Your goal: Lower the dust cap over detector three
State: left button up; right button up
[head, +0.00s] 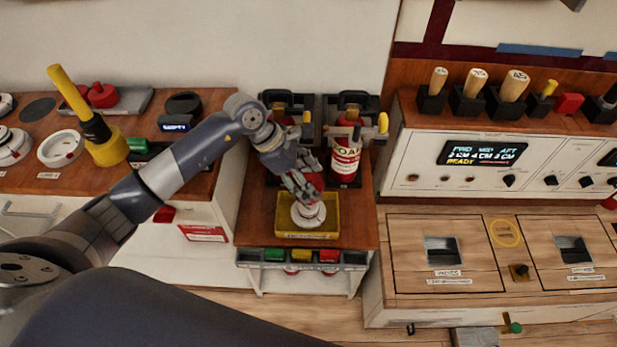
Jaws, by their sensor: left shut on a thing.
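My left gripper (306,190) reaches down over a shallow yellow tray (280,230) on the middle wooden stand. It is shut on a white round piece (308,217) that sits in or just above the tray; I cannot tell whether it touches the tray floor. Some red shows near the fingertips. On the left counter are white round units that look like detectors, one (60,149) uncovered and another (12,146) near the left edge. A yellow cup with a long yellow handle (105,148) stands beside them. Which is detector three, and which piece is the dust cap, I cannot tell. My right gripper is not in view.
A red-and-white canister (345,158) stands close behind the tray, to the right of my gripper. Black holders (290,108) are at the back. A control panel (480,155) and wooden hatches (447,250) are at right. My left arm crosses above the left counter's right end.

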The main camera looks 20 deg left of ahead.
pick_arm(q)
jog(key=shift+f, duration=0.15)
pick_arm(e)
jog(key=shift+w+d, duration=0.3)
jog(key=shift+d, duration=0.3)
pick_arm(q)
jog(key=shift+f+b, duration=1.25)
jog(key=shift+f, duration=0.75)
jog(key=shift+f+b, duration=0.45)
jog(key=shift+f, duration=0.4)
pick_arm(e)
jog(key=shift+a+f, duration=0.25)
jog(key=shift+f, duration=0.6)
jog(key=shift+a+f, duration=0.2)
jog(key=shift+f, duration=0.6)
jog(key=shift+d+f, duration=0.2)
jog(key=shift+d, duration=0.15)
pick_arm(q)
jog(key=shift+b, duration=0.45)
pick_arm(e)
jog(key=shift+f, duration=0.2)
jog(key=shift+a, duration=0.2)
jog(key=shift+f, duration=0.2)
pick_arm(q)
jog(key=shift+f+b, duration=0.2)
jog(key=shift+b, duration=0.15)
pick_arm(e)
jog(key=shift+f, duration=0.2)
